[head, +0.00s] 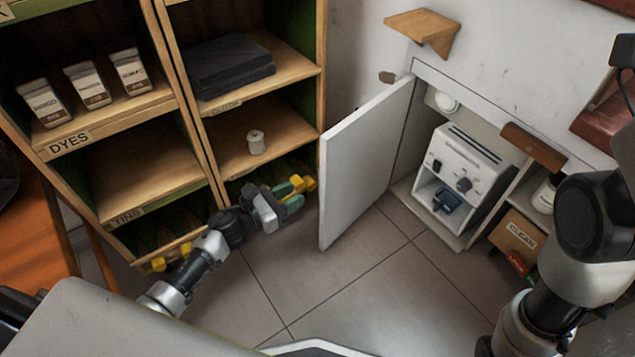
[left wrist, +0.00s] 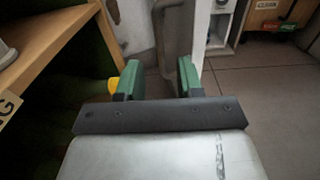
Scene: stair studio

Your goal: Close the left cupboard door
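The left cupboard door (head: 365,165) is a white panel standing wide open, out from the left side of the white cupboard (head: 425,215). Its free edge points toward the shelves. My left gripper (head: 297,194) has green fingers and is left of that free edge, low by the shelf unit, seemingly apart from the door. In the left wrist view the fingers (left wrist: 158,78) are spread with nothing held between them. A pale panel, probably the door (left wrist: 203,30), shows beyond them. My right arm comes in at the right, but its gripper is out of view.
A wooden shelf unit (head: 150,135) stands close at the left, with yellow items on its bottom level. A white device (head: 465,170) sits inside the cupboard. A box marked CLEAN (head: 513,237) is at the right. The tiled floor (head: 350,270) before the door is clear.

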